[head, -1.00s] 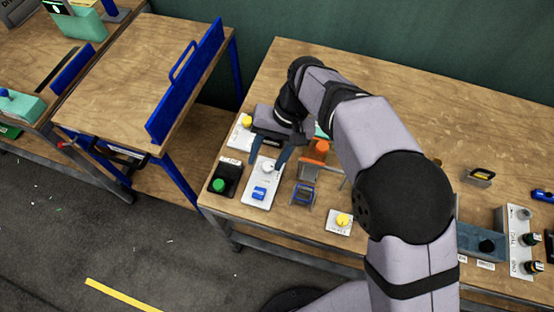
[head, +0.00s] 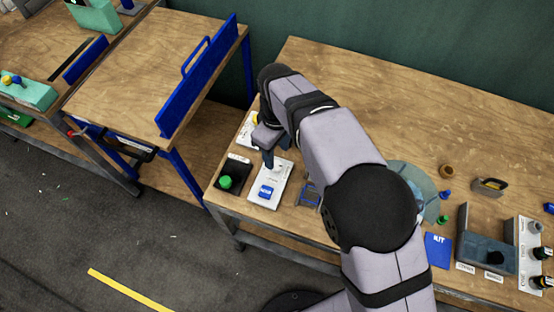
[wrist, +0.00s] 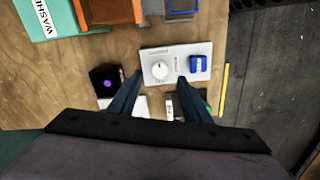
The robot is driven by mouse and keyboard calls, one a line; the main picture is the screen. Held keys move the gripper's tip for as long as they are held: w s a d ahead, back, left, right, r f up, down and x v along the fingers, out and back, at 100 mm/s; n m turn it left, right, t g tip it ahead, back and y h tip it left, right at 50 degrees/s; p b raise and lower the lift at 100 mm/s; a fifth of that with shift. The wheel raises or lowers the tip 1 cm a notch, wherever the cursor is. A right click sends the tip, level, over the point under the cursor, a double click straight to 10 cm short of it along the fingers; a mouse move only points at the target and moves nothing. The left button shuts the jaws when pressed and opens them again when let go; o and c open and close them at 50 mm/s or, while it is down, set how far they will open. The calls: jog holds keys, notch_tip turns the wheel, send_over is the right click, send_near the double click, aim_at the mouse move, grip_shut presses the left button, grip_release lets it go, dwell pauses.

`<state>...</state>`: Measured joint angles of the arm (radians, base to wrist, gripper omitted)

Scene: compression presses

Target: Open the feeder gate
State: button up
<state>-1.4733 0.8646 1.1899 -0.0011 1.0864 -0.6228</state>
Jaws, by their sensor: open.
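A blue upright panel with a handle (head: 197,77) stands along the right edge of the left-hand table; I cannot tell whether it is the feeder gate. A white panel (head: 265,195) with a round white knob and a blue switch (head: 265,191) lies on the right-hand table. My gripper (head: 269,160) is over its knob end. In the wrist view, my gripper (wrist: 159,77) is open, its two dark fingers either side of the knob (wrist: 160,69), with nothing held. The blue switch (wrist: 198,63) is just right of the fingers. Contact with the knob cannot be told.
A black box with a green button (head: 226,182) stands left of the white panel. A small blue frame (head: 308,195) stands to its right. A teal WASHER plate (wrist: 50,18) and an orange part (wrist: 110,12) show in the wrist view.

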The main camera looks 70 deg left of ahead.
aim_at(277, 165)
jog(key=shift+f+p, duration=0.75)
jog(key=shift+f, duration=2.15)
jog(key=c, duration=1)
